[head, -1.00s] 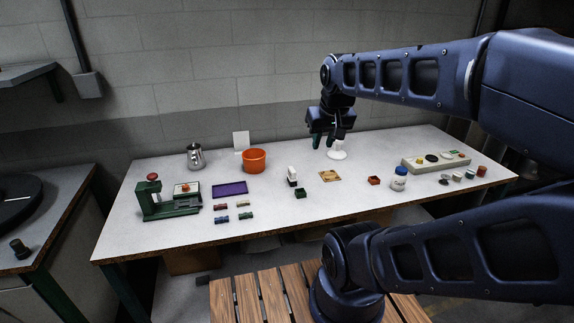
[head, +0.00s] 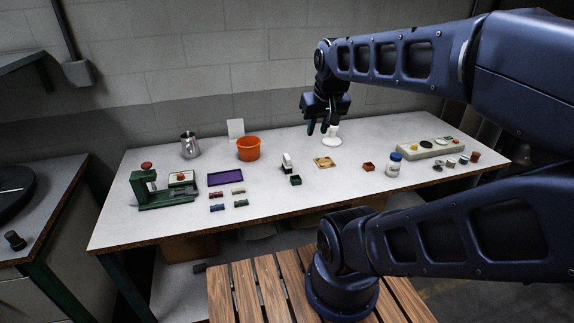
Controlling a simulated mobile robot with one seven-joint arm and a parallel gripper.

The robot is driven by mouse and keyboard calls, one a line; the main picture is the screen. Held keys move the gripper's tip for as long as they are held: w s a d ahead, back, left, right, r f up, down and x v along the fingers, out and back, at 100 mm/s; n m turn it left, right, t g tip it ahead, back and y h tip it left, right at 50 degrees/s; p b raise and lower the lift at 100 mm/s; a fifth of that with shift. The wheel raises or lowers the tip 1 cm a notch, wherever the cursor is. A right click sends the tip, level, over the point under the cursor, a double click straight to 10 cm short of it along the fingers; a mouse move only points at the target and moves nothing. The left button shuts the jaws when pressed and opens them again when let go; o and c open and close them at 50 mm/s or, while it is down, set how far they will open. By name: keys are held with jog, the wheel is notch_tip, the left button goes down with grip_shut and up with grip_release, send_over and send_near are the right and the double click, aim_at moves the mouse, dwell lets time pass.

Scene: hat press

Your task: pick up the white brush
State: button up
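The white brush, as best I can tell, is the small white thing (head: 331,140) with a wide foot and a narrower upright top, standing at the back middle of the table. My gripper (head: 317,129) points down just above and to the left of it in the picture.
An orange bucket (head: 248,149) and metal jug (head: 190,146) stand to the left. A white-and-black item (head: 287,161), a tan square (head: 325,163), a small red box (head: 368,167) and a white jar with blue lid (head: 394,166) stand nearer the front. A control panel (head: 428,147) lies right.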

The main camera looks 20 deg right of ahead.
jog(key=o, duration=1.1)
jog(key=shift+o, duration=0.2)
jog(key=m+g, duration=0.5)
jog(key=m, duration=1.3)
send_over(287, 156)
notch_tip(287, 156, down, 21)
jog(key=shift+f, duration=5.25)
